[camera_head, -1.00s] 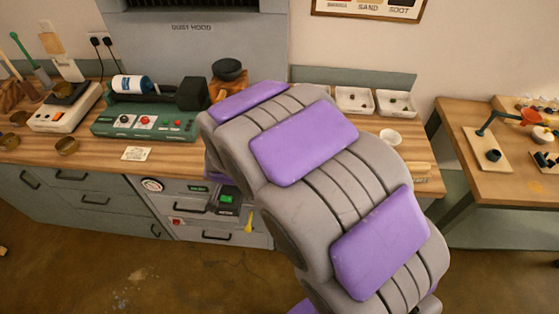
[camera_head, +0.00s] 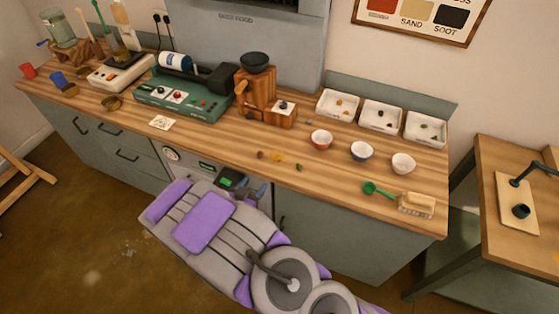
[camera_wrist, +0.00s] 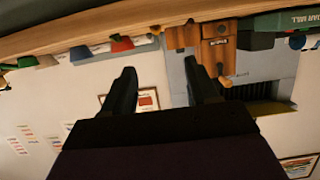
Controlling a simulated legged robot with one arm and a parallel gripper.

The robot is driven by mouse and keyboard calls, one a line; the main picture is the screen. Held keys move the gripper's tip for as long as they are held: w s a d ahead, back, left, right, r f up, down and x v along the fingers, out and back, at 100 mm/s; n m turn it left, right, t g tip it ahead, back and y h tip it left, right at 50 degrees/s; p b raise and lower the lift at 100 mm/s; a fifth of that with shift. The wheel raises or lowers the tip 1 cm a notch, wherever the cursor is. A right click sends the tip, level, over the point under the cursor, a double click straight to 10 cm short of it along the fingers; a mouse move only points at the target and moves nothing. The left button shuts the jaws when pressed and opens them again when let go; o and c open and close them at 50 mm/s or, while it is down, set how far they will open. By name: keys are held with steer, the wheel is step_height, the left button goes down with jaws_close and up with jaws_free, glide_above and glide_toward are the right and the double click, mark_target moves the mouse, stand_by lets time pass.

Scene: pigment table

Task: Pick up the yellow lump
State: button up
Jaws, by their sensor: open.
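The yellow lump (camera_head: 277,156) is a small yellow-orange piece on the wooden counter (camera_head: 215,138), near its front edge in the head view. It lies between a small brown lump (camera_head: 260,154) and a small green lump (camera_head: 299,167). My gripper (camera_wrist: 160,66) shows in the wrist view with its two dark fingers spread apart and nothing between them. The counter's front edge crosses the top of that view, which appears upside down. In the head view my arm is in front of the cabinets, below the counter top, apart from the lump.
Three small bowls, red (camera_head: 321,140), blue (camera_head: 361,151) and white (camera_head: 403,163), stand right of the lumps. A green scoop (camera_head: 377,189) and a brush (camera_head: 416,205) lie farther right. White trays (camera_head: 381,115) and a wooden grinder (camera_head: 257,95) stand behind. A card (camera_head: 162,123) lies left.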

steer(key=w+d, duration=0.2)
steer(key=b, duration=0.2)
glide_toward(276, 164)
steer(key=w, duration=0.2)
steer(key=w+d, duration=0.1)
steer(key=shift+w+r, duration=0.3)
steer(key=shift+w+d, duration=0.5)
steer(key=shift+w, duration=0.15)
steer(key=x, duration=0.4)
steer(key=shift+w+a+b, duration=0.25)
steer(key=shift+a+b, duration=0.05)
steer(key=shift+b, duration=0.1)
steer(key=shift+w+d, duration=0.1)
steer(key=shift+d, duration=0.25)
steer(key=shift+a, duration=0.25)
steer(key=c, duration=0.8)
steer(key=shift+d, duration=0.15)
jaws_close()
